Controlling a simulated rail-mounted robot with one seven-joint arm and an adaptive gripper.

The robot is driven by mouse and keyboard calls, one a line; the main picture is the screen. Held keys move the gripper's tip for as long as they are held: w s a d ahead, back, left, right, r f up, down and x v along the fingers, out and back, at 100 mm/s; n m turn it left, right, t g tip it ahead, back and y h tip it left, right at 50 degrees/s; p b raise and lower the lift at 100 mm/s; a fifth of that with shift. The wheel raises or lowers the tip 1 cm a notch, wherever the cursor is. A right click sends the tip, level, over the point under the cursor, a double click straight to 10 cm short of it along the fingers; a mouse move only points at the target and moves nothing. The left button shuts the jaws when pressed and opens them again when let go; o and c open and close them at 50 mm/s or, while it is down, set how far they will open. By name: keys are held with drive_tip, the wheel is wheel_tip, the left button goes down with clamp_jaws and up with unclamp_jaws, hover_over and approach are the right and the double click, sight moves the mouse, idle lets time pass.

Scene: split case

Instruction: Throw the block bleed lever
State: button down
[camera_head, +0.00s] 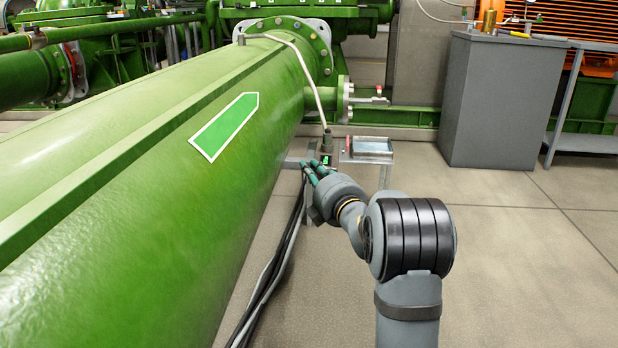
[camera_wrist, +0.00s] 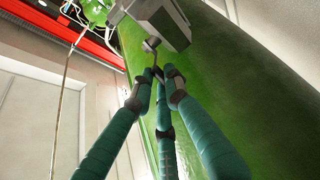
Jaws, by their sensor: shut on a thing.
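In the wrist view a small grey lever (camera_wrist: 151,45) with a rounded end and a thin rod shows beside a grey housing (camera_wrist: 162,22). My gripper (camera_wrist: 158,76) has teal fingers with grey joints, and its fingertips are closed together around the lower part of the rod. In the head view my gripper (camera_head: 314,168) is at the right side of the big green pipe, low beside a grey bracket. The lever itself is hidden or too small to make out there.
The green pipe (camera_head: 150,190) fills the left side. A box with a glassy top (camera_head: 370,149) stands just right of my gripper. Cables (camera_head: 270,275) hang below. A grey cabinet (camera_head: 500,100) stands at the back right. The floor at right is clear.

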drive_tip(key=d+n+g+y+p, duration=0.1)
drive_tip(key=n+g+y+p, duration=0.2)
drive_tip(key=d+n+g+y+p, duration=0.1)
drive_tip(key=n+g+y+p, duration=0.2)
drive_tip(key=g+p, duration=0.1)
drive_tip(key=s+d+n+g+y+p, duration=0.1)
drive_tip(key=n+g+y+p, duration=0.2)
drive_tip(key=g+p, duration=0.1)
drive_tip(key=shift+d+r, duration=0.1)
drive_tip(key=shift+n+y, duration=0.3)
drive_tip(key=c, duration=1.7)
unclamp_jaws()
drive_tip(key=v, duration=1.2)
